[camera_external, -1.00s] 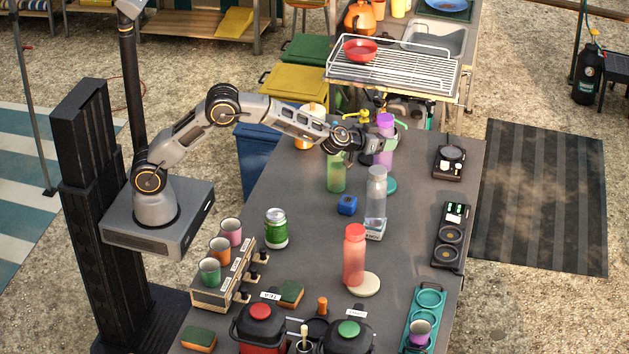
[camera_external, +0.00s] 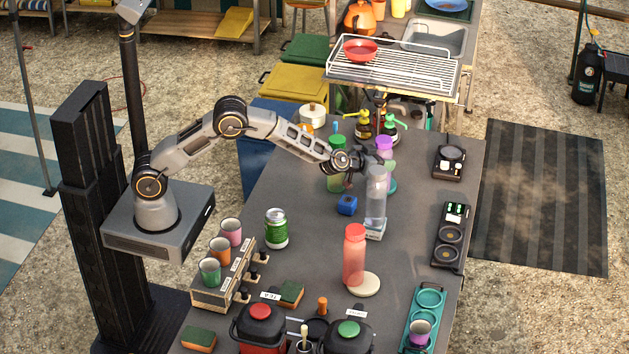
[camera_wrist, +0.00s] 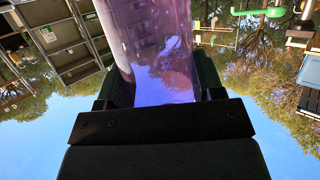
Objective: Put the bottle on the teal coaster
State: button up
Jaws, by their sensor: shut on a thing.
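My gripper (camera_external: 378,160) is shut on the purple bottle (camera_external: 384,144), which is upright at the far part of the counter. The wrist view shows the translucent purple bottle (camera_wrist: 165,45) between the jaws. The teal coaster (camera_external: 391,186) lies under the bottle's lower end and partly shows to the right of a clear bottle. The purple bottle's base is hidden behind the gripper and clear bottle, so I cannot tell whether it touches the coaster.
The clear bottle (camera_external: 376,197) stands close in front of my gripper. A green bottle (camera_external: 337,176) and a blue block (camera_external: 347,205) are to the left. Pump bottles (camera_external: 392,128) stand behind. A red bottle (camera_external: 354,256) is nearer. The counter's right side has free room.

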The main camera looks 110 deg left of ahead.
jog(key=shift+f, duration=0.1)
jog(key=o, duration=0.5)
jog(key=shift+f, duration=0.1)
jog(key=shift+c, duration=0.2)
jog(key=o, duration=0.5)
